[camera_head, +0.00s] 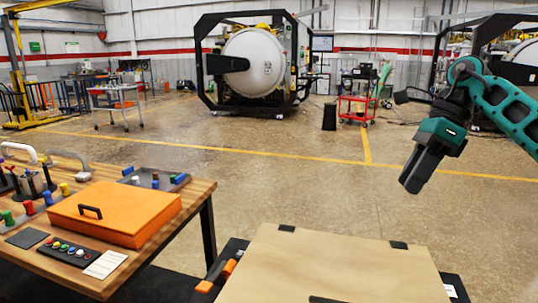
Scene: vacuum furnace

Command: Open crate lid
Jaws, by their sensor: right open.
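A crate with a flat light-wood lid (330,262) is at the bottom centre, cut off by the lower edge of the view. The lid looks flat and closed, with black fittings (398,245) along its far edge and a dark piece at the bottom edge. My right gripper (412,184) hangs in the air above and beyond the crate's far right corner, fingers pointing down and left. It is open, apart from the lid, with nothing seen in it. The gap between its fingers is hard to see from this side. My left gripper is out of view.
A wooden workbench (195,198) at left holds an orange box (118,212) with a black handle, a button panel (68,252) and several coloured parts. Orange pieces (229,268) sit beside the crate's left side. The floor beyond is clear up to the vacuum furnace (255,62).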

